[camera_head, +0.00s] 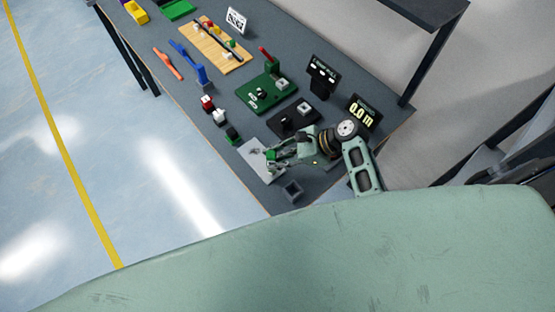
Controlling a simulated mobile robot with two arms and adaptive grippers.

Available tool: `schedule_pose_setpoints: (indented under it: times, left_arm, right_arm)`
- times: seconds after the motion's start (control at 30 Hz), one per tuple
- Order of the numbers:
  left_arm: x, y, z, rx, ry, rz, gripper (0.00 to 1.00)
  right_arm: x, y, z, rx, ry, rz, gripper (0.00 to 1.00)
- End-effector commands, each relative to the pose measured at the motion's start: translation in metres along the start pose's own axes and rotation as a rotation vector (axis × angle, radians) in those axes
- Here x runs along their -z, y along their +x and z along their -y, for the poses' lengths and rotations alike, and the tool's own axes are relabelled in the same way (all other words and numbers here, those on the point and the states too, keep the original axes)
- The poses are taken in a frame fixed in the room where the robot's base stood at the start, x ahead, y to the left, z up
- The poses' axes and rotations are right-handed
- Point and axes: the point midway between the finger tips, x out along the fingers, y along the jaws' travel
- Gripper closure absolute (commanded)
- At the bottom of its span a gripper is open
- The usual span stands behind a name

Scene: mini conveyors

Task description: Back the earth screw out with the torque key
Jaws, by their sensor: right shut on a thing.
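My right gripper (275,155) is low over a light grey plate (255,153) near the table's front right part. It is shut on a small green thing (270,154), which shows at its fingertips. I cannot tell whether this is the torque key, as the fingers hide most of it. A small dark mark or part shows on the plate left of the fingers. The earth screw is too small or hidden to make out. My left gripper is not in view.
Small blocks (208,103) lie left. A wooden board (216,47) lies farther back.

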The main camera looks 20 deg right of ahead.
Motion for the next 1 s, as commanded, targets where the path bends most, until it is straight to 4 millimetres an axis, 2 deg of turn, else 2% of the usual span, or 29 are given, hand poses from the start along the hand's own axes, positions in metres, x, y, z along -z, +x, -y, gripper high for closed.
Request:
schedule_pose_setpoints:
  times: [0.03, 0.3, 0.7, 0.83, 1.0]
  left_arm:
    - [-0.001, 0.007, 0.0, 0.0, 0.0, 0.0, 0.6]
    - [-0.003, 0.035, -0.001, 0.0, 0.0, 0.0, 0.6]
    - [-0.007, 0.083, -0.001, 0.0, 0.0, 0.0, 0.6]
    - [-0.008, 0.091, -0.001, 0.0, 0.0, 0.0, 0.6]
    - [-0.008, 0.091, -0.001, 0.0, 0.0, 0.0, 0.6]
  right_arm:
    - [0.002, 0.002, 0.006, -0.058, -0.053, -0.003, 1.0]
    - [0.002, 0.006, 0.01, -0.352, -0.282, -0.001, 1.0]
    - [0.001, 0.008, 0.015, -0.686, -0.543, -0.002, 1.0]
    - [-0.001, 0.007, 0.015, -0.754, -0.595, -0.001, 1.0]
    - [-0.003, 0.005, 0.015, -0.776, -0.612, -0.001, 1.0]
